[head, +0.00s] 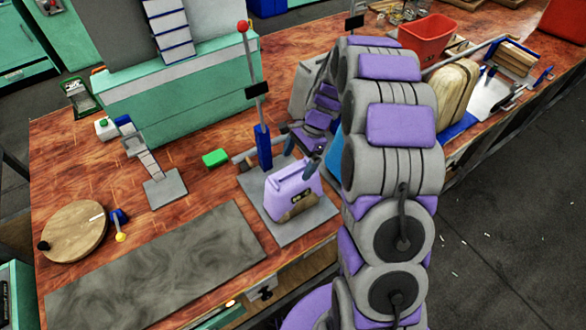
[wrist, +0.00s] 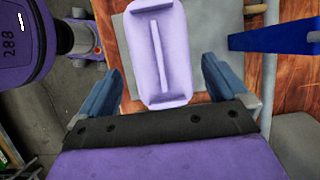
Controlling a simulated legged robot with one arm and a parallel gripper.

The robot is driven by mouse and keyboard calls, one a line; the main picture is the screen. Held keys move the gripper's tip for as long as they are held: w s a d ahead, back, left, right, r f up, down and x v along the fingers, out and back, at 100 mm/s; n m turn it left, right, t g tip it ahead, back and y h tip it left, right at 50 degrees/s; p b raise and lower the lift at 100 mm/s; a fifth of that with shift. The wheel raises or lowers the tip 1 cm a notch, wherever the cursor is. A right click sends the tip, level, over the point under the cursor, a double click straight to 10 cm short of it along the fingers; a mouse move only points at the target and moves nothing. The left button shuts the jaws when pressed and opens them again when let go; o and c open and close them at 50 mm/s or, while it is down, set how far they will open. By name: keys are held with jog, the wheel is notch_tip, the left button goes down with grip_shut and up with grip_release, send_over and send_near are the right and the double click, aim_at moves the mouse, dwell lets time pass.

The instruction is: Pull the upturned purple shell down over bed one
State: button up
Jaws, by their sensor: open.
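The light purple shell (head: 285,203) stands on a grey base plate (head: 308,228) near the table's front edge, with a dark and tan patch low on its front. In the wrist view, the shell (wrist: 177,50) shows a pale face with a raised rim and a long ridge down its middle. My gripper (head: 314,148) is just above and behind the shell in the head view. Its blue-grey fingers (wrist: 162,75) are open and apart, with the shell's near end between or just beyond them. I cannot make out bed one separately from the shell and plate.
A blue post (head: 264,147) with a red-knobbed lever (head: 243,27) rises close behind the shell. A green block (head: 215,158) lies left of it. A dark grey mat (head: 160,270) covers the front left. A red bin (head: 425,38) and a tan sack (head: 456,90) are at the right.

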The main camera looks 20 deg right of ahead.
jog(key=p+v, duration=0.1)
jog(key=v, duration=1)
jog(key=shift+d+r, duration=0.2)
jog(key=shift+r, duration=0.05)
